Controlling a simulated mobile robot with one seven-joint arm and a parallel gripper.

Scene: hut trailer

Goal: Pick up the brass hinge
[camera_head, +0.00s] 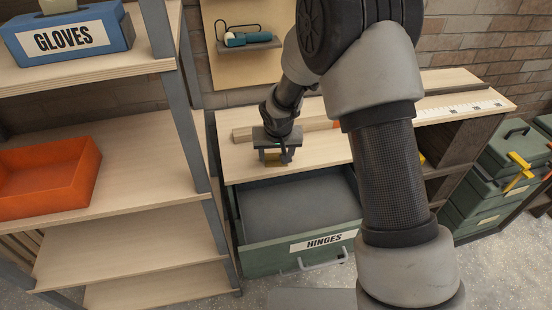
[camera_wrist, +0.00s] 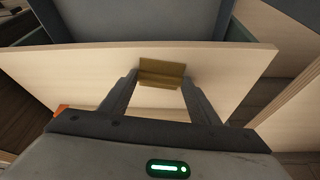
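The brass hinge (camera_wrist: 161,72) is a small gold-brown piece with two leaves, seen in the wrist view over the pale worktop. In the head view the hinge (camera_head: 276,160) shows below my gripper (camera_head: 276,156), near the worktop's front edge. My gripper (camera_wrist: 160,82) has its fingers wide apart and points down, with the hinge between or just beyond the fingertips. The hinge spans almost the whole gap. Whether the fingers touch it is hard to tell.
The drawer labelled HINGES (camera_head: 300,205) stands open and looks empty below the worktop (camera_head: 235,160). A wooden strip (camera_head: 315,126) lies behind my gripper. A shelf unit (camera_head: 140,150) with an orange tray (camera_head: 45,178) stands at left. Green toolboxes (camera_head: 490,180) are at right.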

